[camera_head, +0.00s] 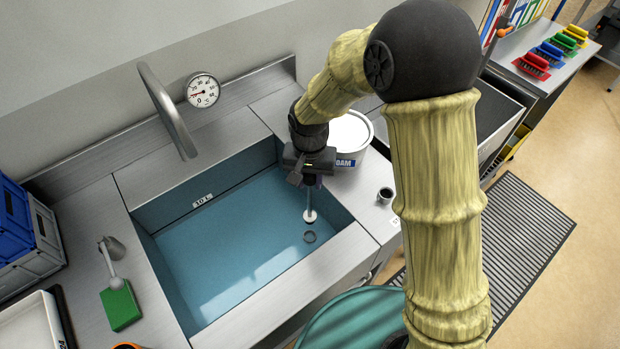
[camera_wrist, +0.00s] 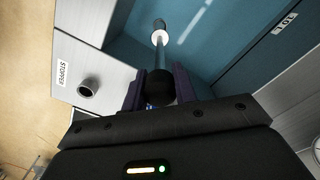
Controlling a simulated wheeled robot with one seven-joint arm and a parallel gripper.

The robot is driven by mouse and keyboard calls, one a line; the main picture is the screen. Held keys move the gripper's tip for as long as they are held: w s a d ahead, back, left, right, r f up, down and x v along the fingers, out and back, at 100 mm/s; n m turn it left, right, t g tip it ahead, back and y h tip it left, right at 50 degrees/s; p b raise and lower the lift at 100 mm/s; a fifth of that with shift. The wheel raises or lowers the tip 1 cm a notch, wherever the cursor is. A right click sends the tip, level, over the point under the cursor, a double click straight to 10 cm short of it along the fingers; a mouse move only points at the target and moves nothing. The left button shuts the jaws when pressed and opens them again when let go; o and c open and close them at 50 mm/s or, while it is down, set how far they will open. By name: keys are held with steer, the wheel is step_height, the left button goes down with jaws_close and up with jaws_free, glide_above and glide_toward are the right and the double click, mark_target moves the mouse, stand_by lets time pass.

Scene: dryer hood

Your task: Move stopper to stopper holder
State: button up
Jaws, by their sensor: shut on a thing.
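My gripper (camera_head: 309,181) points down over the right part of the water-filled sink (camera_head: 225,255). In the wrist view my gripper (camera_wrist: 158,88) is shut on the dark top of the stopper (camera_wrist: 160,37). The stopper (camera_head: 310,215) hangs roughly upright, with a thin rod and a pale disc at its lower end. It shows close above a dark drain ring (camera_head: 309,237); I cannot tell its exact height. The stopper holder (camera_head: 385,195), a small dark round cup, stands on the counter right of the sink. It looks empty in the wrist view (camera_wrist: 88,87), near a "STOPPER" label (camera_wrist: 62,75).
A white bucket (camera_head: 349,136) stands behind the holder, close to my gripper. A tap (camera_head: 168,110) arches over the back left of the sink. The sink's right rim lies between stopper and holder.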

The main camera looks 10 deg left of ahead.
steer(key=shift+r+p, duration=1.2)
steer(key=shift+r, duration=0.45)
